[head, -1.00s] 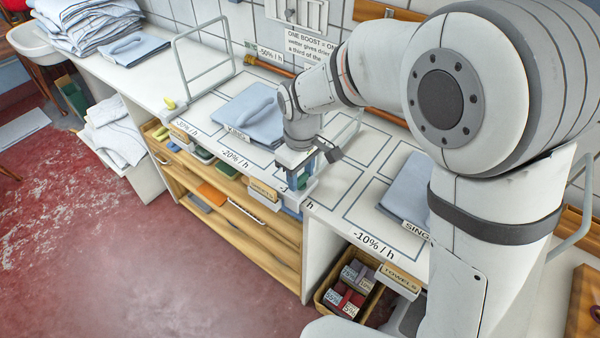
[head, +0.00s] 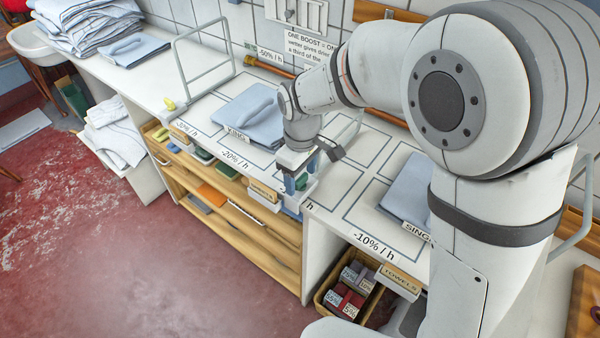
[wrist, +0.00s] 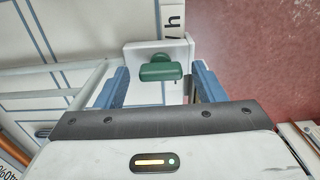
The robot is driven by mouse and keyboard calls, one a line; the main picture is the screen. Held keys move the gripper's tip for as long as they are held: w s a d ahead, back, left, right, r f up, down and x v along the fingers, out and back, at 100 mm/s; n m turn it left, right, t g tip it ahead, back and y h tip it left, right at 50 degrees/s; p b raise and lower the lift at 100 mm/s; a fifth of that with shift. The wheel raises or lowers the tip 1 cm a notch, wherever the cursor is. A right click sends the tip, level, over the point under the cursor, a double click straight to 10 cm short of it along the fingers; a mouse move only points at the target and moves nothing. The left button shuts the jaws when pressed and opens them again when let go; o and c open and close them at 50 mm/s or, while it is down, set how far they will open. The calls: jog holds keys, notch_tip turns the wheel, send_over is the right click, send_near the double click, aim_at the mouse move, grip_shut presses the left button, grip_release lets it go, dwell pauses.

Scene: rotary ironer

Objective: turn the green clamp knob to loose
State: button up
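The green clamp knob (wrist: 160,70) shows in the wrist view, on a white block (wrist: 150,48) at the counter's edge. My gripper (wrist: 158,84) is open, with one blue finger to the left of the knob and one to the right. Gaps show between the knob and both fingers.
The white counter (head: 335,180) has outlined fields with folded blue linen (head: 252,118) to the left and more linen (head: 405,190) to the right. A metal rail stands close by. Wooden shelves (head: 240,225) and a basket (head: 325,300) lie below.

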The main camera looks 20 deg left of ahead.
aim_at(301, 177)
jog(key=shift+r, duration=0.1)
notch_tip(301, 177, up, 8)
jog(key=shift+f, duration=0.2)
dwell(0.3)
dwell(0.4)
